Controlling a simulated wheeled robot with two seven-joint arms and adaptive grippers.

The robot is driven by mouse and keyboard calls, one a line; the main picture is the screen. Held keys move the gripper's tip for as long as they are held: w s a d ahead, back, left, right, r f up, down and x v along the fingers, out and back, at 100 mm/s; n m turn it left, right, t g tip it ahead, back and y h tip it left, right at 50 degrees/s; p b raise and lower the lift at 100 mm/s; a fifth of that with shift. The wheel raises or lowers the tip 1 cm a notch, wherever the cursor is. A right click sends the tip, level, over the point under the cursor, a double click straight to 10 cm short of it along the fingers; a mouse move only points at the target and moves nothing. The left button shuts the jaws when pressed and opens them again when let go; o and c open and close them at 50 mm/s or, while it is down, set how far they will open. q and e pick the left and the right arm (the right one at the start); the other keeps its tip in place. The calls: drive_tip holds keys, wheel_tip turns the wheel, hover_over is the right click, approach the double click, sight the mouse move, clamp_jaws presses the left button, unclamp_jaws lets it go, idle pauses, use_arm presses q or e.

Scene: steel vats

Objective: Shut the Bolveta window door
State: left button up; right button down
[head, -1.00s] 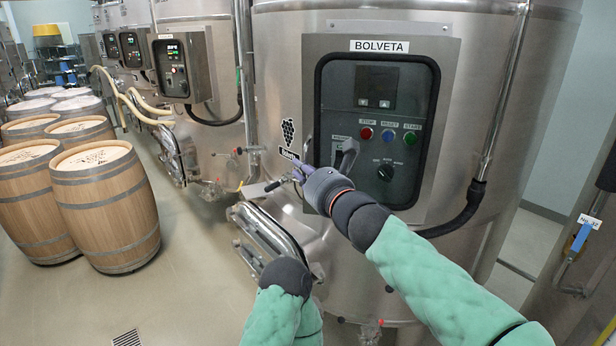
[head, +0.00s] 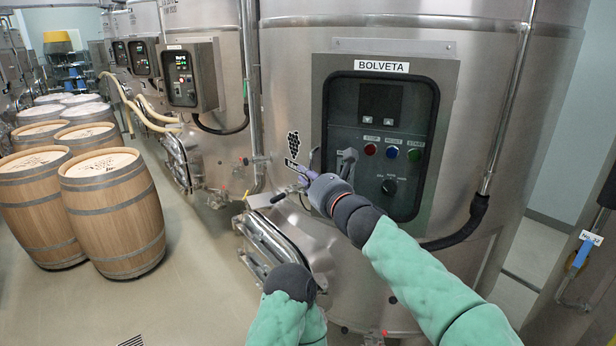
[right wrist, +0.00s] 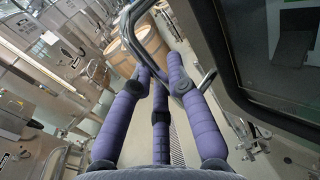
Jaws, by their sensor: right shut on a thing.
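The Bolveta window door has a dark frame (head: 326,112) at the control panel under the BOLVETA label (head: 382,66). Its dark edge and glass fill the right of the right wrist view (right wrist: 236,62). I cannot tell exactly how far the door stands from its box. A grey handle (head: 347,162) shows at the panel's lower left. My right gripper (head: 306,174) is left of this handle, with purple fingers. In the right wrist view, the fingers (right wrist: 162,76) are shut on a bent steel handle bar (right wrist: 133,38). My left gripper is hidden; only its arm shows.
A steel hatch (head: 270,245) is on the vat's lower front, near my left arm. Wooden barrels (head: 112,215) stand on the floor at left. A black hose (head: 465,228) runs by the panel's lower right. A blue-handled valve (head: 582,252) is at far right.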

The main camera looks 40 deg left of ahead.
drive_tip(key=c, duration=1.5)
unclamp_jaws()
drive_tip(key=shift+w+d+r, duration=0.1)
drive_tip(key=shift+d+r, duration=0.05)
drive_tip(key=shift+r, duration=0.2)
drive_tip(key=o, duration=0.3)
drive_tip(key=shift+w+f, duration=0.1)
drive_tip(key=shift+w+a+f, duration=0.1)
drive_tip(key=shift+a+f, duration=0.05)
drive_tip(key=shift+a, duration=0.05)
drive_tip(key=shift+d, duration=0.1)
drive_tip(key=shift+d, duration=0.1)
drive_tip(key=v, duration=1.1)
drive_tip(key=shift+s+d, duration=0.2)
drive_tip(key=shift+d, duration=0.05)
drive_tip(key=shift+f, duration=0.1)
